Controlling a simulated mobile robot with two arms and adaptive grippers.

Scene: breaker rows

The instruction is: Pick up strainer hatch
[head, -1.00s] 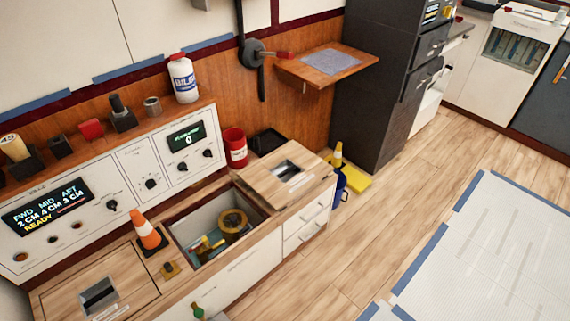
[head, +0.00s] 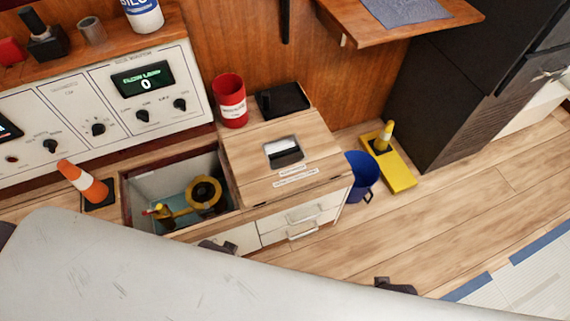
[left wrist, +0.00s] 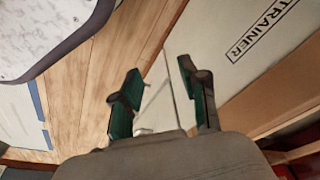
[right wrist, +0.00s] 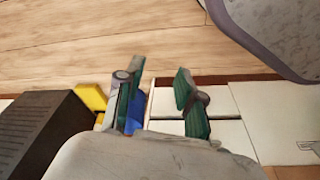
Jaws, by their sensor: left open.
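A wooden hatch lid (head: 250,165) with a recessed silver and dark handle (head: 284,152) lies flat on the counter, right of an open bay (head: 128,195). Small labels on its front edge are too small to read. A yellow strainer-like fitting (head: 204,193) sits inside the bay. In the left wrist view my left gripper (left wrist: 160,72) is open and empty, pointing past a white panel (left wrist: 215,30) whose lettering ends in "TRAINER". In the right wrist view my right gripper (right wrist: 160,70) is open and empty, over the floor and white drawer fronts. Neither touches the lid.
A red can (head: 230,103) and a black tray (head: 284,100) stand behind the lid. A blue bucket (head: 361,178) and a yellow wet-floor piece (head: 399,172) are on the floor at right. The lower head view is blocked.

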